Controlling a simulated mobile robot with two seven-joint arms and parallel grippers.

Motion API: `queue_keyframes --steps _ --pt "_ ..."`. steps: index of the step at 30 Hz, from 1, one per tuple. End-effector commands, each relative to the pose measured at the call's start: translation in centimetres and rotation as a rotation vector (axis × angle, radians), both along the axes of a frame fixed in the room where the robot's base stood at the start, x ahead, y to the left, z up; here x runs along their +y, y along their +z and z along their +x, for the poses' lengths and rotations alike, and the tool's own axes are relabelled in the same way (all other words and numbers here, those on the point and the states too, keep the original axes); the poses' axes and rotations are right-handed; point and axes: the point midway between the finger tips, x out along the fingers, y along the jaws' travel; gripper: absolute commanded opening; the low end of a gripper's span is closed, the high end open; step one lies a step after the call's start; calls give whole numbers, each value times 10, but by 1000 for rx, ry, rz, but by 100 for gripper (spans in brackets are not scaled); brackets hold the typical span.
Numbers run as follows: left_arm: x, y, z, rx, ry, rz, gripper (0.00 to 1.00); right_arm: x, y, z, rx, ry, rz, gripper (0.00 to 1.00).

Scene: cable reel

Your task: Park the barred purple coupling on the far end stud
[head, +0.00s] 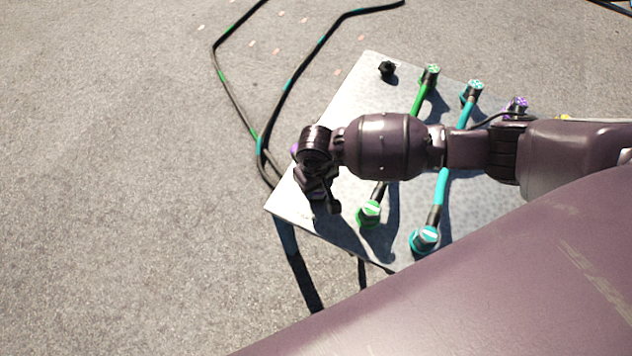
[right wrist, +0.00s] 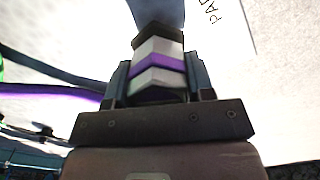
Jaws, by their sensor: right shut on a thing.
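My right gripper (head: 318,190) is over the left corner of the pale metal plate (head: 350,233) in the head view. In the right wrist view the gripper (right wrist: 160,85) is shut on a whitish coupling with a purple band (right wrist: 158,64), a finger on each side. A dark part continues beyond the coupling's far end. Printed letters, partly cut off, show on the plate beside it. In the head view the gripper mostly hides the coupling. A bare black stud (head: 387,69) stands near the plate's top corner. Whether the coupling touches a stud cannot be told. My left gripper is not in view.
Green couplings (head: 369,213) (head: 431,75) and teal couplings (head: 424,239) (head: 473,91) stand on the plate with cables between them. Another purple-topped coupling (head: 516,105) is at the right. Black cables (head: 318,55) lie on the carpet at the back. Open carpet is at the left.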

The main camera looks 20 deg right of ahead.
Motion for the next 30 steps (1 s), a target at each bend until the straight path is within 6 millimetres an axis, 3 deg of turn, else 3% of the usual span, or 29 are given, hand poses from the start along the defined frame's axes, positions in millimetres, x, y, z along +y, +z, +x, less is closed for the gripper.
queue_keyframes --steps 11,12,17,30 --pt "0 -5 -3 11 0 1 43 0 -6 0 -1 0 -1 20" --pt "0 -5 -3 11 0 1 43 0 -5 1 -1 0 -1 53" --pt "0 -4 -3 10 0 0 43 0 -5 1 -2 0 -1 78" --pt "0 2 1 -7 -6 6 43 0 0 1 -4 1 0 79"
